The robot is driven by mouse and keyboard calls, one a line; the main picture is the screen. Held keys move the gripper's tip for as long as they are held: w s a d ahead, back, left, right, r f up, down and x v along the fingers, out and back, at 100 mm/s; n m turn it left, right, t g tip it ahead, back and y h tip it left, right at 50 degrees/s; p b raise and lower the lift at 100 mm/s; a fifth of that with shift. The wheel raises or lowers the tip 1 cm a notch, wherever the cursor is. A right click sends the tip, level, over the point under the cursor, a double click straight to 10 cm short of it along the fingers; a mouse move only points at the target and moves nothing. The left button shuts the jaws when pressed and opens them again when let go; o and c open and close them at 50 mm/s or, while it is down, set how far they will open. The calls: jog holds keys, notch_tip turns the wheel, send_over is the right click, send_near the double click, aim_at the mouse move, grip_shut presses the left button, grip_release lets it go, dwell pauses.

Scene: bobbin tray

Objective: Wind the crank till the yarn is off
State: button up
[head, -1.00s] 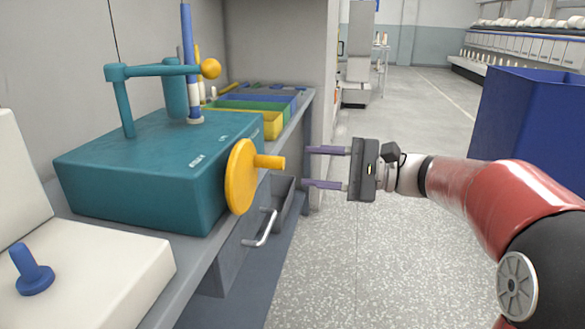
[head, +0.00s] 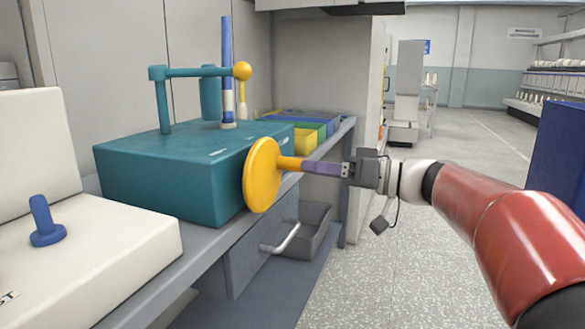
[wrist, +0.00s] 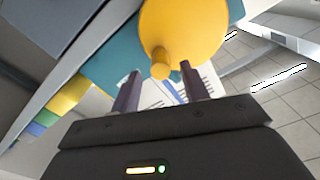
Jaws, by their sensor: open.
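The yellow crank disc (head: 262,175) is on the front side of the teal winding box (head: 165,175), with a yellow handle peg (head: 289,163) pointing towards my gripper. My gripper (head: 306,166) is open at the peg's end, its fingers lined up one behind the other in the head view. In the wrist view the peg (wrist: 160,65) shows between the two fingertips (wrist: 159,74), with gaps on both sides; the disc (wrist: 183,30) is beyond.
A teal arm with a yellow ball (head: 242,70) reaches across by the tube. Coloured bins (head: 306,139) stand behind the box. A drawer handle (head: 281,239) sticks out below the bench. A white stand with a blue peg (head: 46,222) is at left.

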aim_at(279, 164)
jog(key=x, duration=0.5)
jog(key=c, duration=1)
